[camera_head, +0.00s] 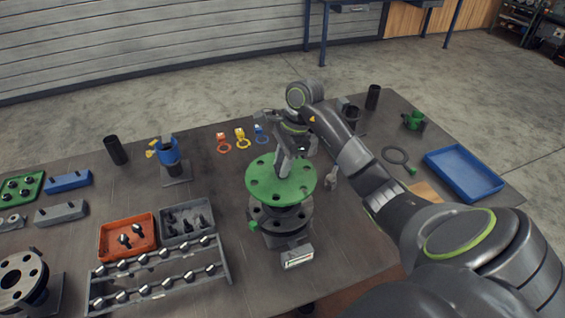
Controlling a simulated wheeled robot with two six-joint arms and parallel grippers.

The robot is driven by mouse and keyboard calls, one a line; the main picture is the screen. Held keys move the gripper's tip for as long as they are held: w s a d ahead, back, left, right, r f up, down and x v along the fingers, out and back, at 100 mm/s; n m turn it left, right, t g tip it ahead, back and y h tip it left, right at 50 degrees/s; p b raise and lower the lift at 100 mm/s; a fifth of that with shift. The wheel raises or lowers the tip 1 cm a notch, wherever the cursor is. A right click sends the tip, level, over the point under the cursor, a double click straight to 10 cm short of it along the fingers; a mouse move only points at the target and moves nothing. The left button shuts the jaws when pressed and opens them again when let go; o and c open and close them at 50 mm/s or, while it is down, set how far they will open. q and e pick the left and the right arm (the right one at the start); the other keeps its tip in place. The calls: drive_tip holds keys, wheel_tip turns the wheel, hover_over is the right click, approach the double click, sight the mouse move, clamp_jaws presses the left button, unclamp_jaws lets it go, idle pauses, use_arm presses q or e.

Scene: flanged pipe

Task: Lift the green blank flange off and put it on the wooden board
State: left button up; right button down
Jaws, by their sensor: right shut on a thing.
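The green blank flange (262,186) is a round disc with bolt holes, near the middle of the table. It is directly above the grey pipe flange (295,222) on its stand; I cannot tell surely whether the two touch. My right gripper (284,168) comes down from above and is shut on the middle of the green flange, hiding its grip point. The wooden board (426,194) shows only in part at the right, behind my right arm. My left gripper is not in view.
A blue tray (463,173) lies at the right, near a dark ring (395,155). An orange tray (127,238), a grey bin (187,224) and a bolt rack (160,274) stand at the left. Colored ring tags (242,139) lie behind the flange. The table's front edge is close.

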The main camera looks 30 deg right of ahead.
drive_tip(key=shift+r, duration=0.15)
drive_tip(key=shift+r+p, duration=1.3)
drive_tip(key=shift+p, duration=0.1)
drive_tip(key=shift+r+p, duration=0.8)
drive_tip(key=shift+r, duration=0.3)
drive_tip(key=shift+f, duration=0.15)
